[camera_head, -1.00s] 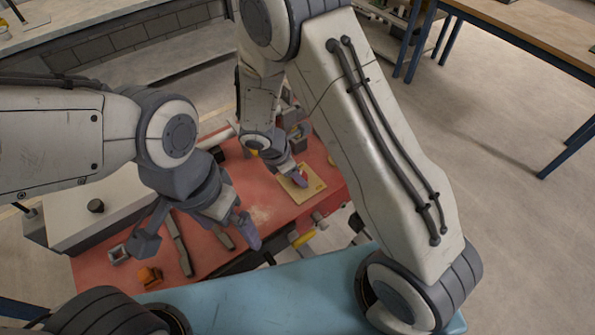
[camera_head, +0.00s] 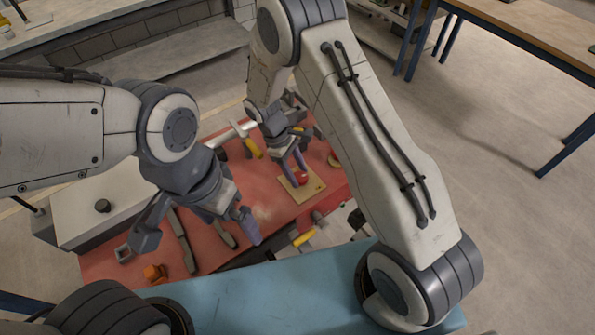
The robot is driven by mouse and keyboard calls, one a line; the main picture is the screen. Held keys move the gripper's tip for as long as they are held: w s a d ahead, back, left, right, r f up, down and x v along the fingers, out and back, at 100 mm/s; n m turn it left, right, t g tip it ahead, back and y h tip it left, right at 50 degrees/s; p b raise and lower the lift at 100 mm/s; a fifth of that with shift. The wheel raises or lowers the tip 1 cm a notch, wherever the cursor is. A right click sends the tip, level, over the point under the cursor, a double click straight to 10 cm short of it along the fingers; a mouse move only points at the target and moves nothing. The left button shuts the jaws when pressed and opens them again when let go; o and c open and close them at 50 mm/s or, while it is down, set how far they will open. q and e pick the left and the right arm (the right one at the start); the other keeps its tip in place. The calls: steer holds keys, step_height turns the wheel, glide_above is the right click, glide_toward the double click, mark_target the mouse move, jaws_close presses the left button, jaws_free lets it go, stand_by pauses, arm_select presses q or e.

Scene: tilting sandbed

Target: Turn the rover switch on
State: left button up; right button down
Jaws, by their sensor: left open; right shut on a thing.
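The rover switch is a red knob (camera_head: 302,179) on a tan square plate (camera_head: 314,188), on the red deck right of centre. My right gripper (camera_head: 294,168) reaches down over the plate from behind, its purple-grey fingers at the red knob and shut on it. The fingers partly cover the knob, so its exact position is hard to read. My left gripper (camera_head: 197,236) is open and empty over the left part of the deck, its fingers wide apart and well away from the plate.
The red deck (camera_head: 270,210) also bears an orange part (camera_head: 155,273), a small grey square part (camera_head: 123,254) and long grey bars (camera_head: 184,245). A white box (camera_head: 85,222) stands at its left. A blue surface (camera_head: 270,292) lies in front. A wooden table (camera_head: 530,35) is far right.

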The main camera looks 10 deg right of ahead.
steer(key=m, duration=0.1)
steer(key=m+y, duration=0.1)
steer(key=m, duration=0.1)
steer(key=m+g, duration=0.1)
steer(key=m, duration=0.1)
steer(key=shift+w+d+y, duration=0.2)
steer(key=shift+w+y, duration=0.05)
steer(key=shift+y, duration=0.15)
steer(key=shift+m, duration=0.4)
steer(key=shift+c, duration=1.3)
jaws_free()
steer(key=shift+r, duration=0.1)
steer(key=shift+w+r+b, duration=0.15)
steer(key=shift+r+b, duration=0.15)
steer(key=b+v, duration=0.2)
steer(key=v, duration=0.7)
steer(key=shift+w+r, duration=0.15)
steer(key=shift+r, duration=0.15)
